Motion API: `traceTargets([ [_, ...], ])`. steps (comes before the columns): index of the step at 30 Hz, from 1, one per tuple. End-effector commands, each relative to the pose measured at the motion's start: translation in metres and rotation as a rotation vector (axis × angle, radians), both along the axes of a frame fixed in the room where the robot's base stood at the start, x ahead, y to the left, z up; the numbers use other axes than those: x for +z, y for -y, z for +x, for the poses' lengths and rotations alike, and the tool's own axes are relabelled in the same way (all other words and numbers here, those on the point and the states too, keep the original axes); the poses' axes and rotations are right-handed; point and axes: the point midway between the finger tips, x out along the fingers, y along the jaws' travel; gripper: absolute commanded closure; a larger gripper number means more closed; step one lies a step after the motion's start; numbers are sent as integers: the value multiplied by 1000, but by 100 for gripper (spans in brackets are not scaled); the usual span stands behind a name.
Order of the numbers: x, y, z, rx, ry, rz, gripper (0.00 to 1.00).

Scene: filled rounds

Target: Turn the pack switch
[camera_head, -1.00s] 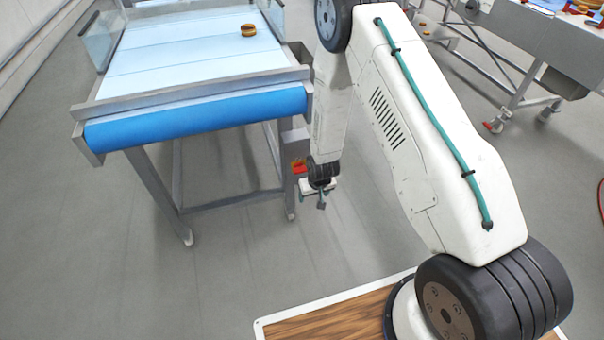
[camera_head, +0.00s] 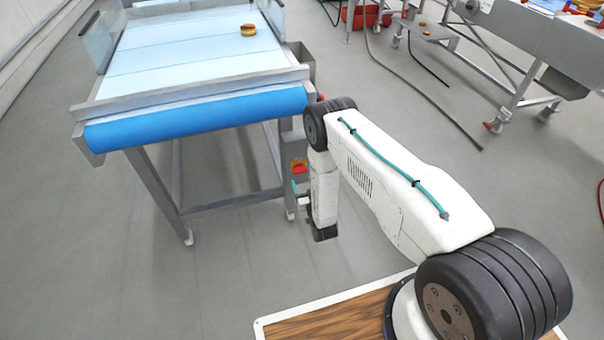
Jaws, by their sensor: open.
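The pack switch (camera_head: 299,167) is a small red and orange unit on the right front leg of the conveyor table, below the blue roller. Its exact setting is too small to read. My gripper (camera_head: 295,188) is open, just below the switch and close to the table leg. Only its teal finger part shows left of my arm; the rest is hidden behind my wrist. I cannot tell whether a finger touches the switch or leg.
The conveyor (camera_head: 190,65) has a pale belt, a blue front roller (camera_head: 195,118) and one filled round (camera_head: 248,30). A grey box (camera_head: 301,65) hangs at its right side. Another metal table (camera_head: 530,45) stands at the right. The floor between is clear apart from dark cables.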

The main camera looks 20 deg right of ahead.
Motion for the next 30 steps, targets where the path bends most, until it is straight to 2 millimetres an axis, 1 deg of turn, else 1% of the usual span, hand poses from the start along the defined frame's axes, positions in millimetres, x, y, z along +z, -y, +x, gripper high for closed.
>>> traceTargets([
  [1, 1, 0, 9, 0, 4, 0, 27],
  [6, 1, 0, 36, 0, 2, 0, 27],
  [10, 0, 0, 51, 0, 0, 0, 27],
  [15, 0, 0, 58, 0, -2, 0, 27],
  [21, 0, 0, 59, 0, -3, 0, 27],
  [22, 0, 0, 59, 0, -3, 0, 33],
  [23, 0, 0, 59, 0, -3, 0, 41],
  [24, 0, 0, 59, 0, -3, 0, 52],
  [26, 0, 0, 59, 0, -3, 0, 69],
  [27, 0, 0, 59, 0, -3, 0, 72],
  [30, 0, 2, 58, -1, -3, -1, 72],
])
